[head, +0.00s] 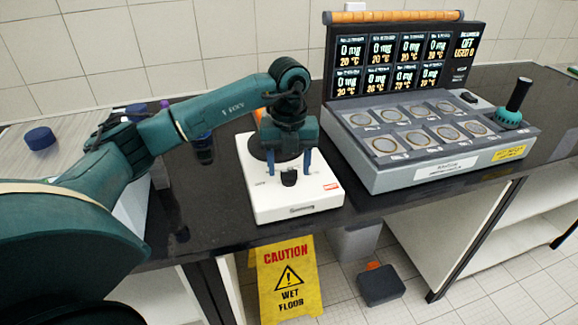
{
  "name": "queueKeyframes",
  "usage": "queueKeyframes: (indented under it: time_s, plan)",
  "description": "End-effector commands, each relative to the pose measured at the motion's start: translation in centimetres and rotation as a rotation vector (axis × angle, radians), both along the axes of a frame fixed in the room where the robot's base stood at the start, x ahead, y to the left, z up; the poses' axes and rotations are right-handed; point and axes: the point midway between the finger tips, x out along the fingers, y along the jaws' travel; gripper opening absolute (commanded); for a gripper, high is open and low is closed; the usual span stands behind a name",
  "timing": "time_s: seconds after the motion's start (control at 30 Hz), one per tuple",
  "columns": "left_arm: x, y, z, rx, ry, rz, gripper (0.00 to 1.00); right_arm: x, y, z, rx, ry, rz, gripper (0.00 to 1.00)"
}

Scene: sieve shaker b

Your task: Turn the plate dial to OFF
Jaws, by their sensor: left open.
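The plate (264,205) is a white boxy unit with a dark round top, standing on the black counter. Its dial (289,177) is a small black knob on the front part of the unit. My left gripper (289,170) is open and reaches down over the plate, its two blue fingers to either side of the dial in the picture. I cannot tell if the fingers touch the dial. The gripper body hides much of the round top. The dial's setting is too small to read. My right gripper is not in view.
A grey multi-station unit (376,182) with several round pans and a display panel (398,62) stands right of the plate. A dark green handled tool (514,103) stands at its right end. A blue lid (40,138) lies at left. A yellow caution sign (286,283) stands on the floor.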

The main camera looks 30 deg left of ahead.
Motion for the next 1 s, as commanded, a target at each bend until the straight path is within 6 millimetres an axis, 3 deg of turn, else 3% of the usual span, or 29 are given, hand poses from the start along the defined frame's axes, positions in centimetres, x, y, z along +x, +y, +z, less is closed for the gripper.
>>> queueKeyframes:
  time_s: [0.5,0.7,1.0]
  plan:
    - [0.0,0.0,10.7,0.001,-0.004,0.0,0.56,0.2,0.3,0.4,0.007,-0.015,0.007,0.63]
    - [0.0,0.0,12.2,0.0,-0.001,0.001,0.56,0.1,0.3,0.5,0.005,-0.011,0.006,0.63]
    - [0.0,0.0,12.3,-0.001,-0.001,0.001,0.56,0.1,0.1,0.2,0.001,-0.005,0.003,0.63]
